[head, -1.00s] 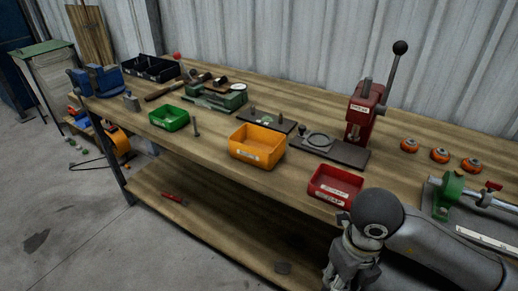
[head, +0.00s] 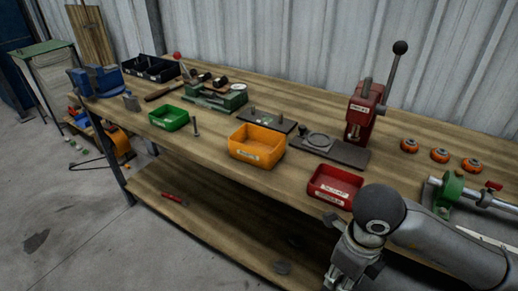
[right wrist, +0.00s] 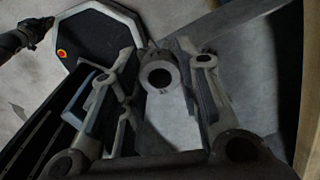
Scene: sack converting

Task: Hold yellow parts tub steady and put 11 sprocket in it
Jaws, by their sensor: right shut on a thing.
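The yellow parts tub (head: 240,149) stands upright near the front edge of the workbench, with a white label on its front wall. My right gripper (head: 350,270) is low at the front right, in front of the bench edge and below the red tub, apart from the yellow tub. In the right wrist view, my right gripper (right wrist: 160,90) is shut on a grey ring-shaped part, the sprocket (right wrist: 159,76); its number cannot be read. A dark gripper at the upper left of that view, apparently my left gripper (right wrist: 38,30), is too small to judge.
A red tub (head: 334,187) stands right of the yellow tub, and a green tub (head: 169,118) left of it. A red press (head: 361,118) stands behind on the bench. Orange round parts (head: 440,155) lie at the right.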

